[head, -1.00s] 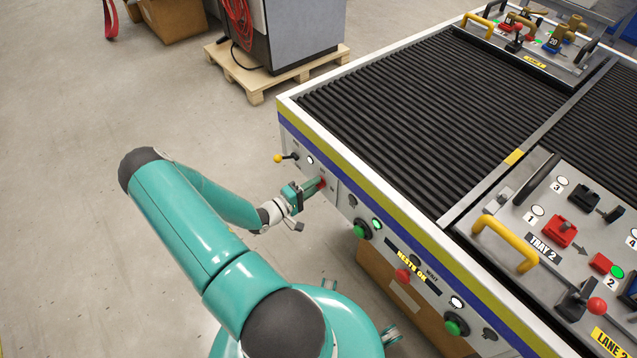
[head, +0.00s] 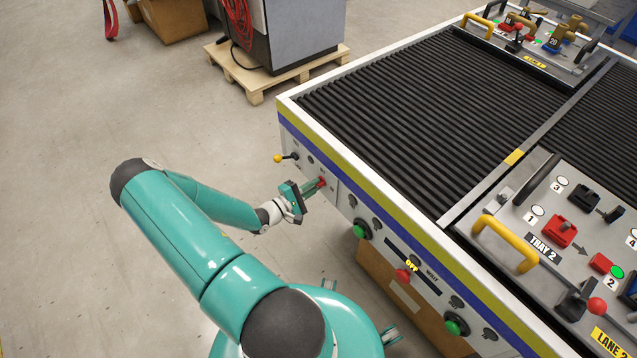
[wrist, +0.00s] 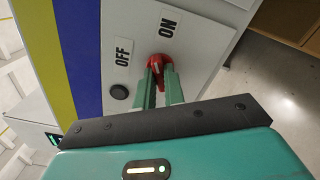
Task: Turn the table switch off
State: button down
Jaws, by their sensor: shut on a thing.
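The table switch is a red rotary knob (wrist: 160,61) on the table's side panel, between an OFF label (wrist: 123,52) and an ON label (wrist: 168,24) in the wrist view. In the head view the red knob (head: 322,181) shows at my fingertips. My gripper (wrist: 160,80) is shut on the knob, with one green finger on each side of it. The fingers hide part of the knob. A dark round lamp (wrist: 119,92) sits beside the OFF label.
A yellow-tipped lever (head: 279,158) sticks out left of the knob. Green buttons (head: 361,230) and a red button (head: 403,275) stand along the panel to the right. A cardboard box (head: 400,300) is under the table.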

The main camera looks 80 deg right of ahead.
jog(key=n, duration=0.5)
jog(key=shift+n, duration=0.4)
jog(key=n, duration=0.5)
jog(key=shift+n, duration=0.4)
jog(key=c, duration=1.5)
grip_release()
jog(key=shift+n, duration=0.3)
jog(key=shift+w+a, duration=0.1)
jog(key=shift+w, duration=0.05)
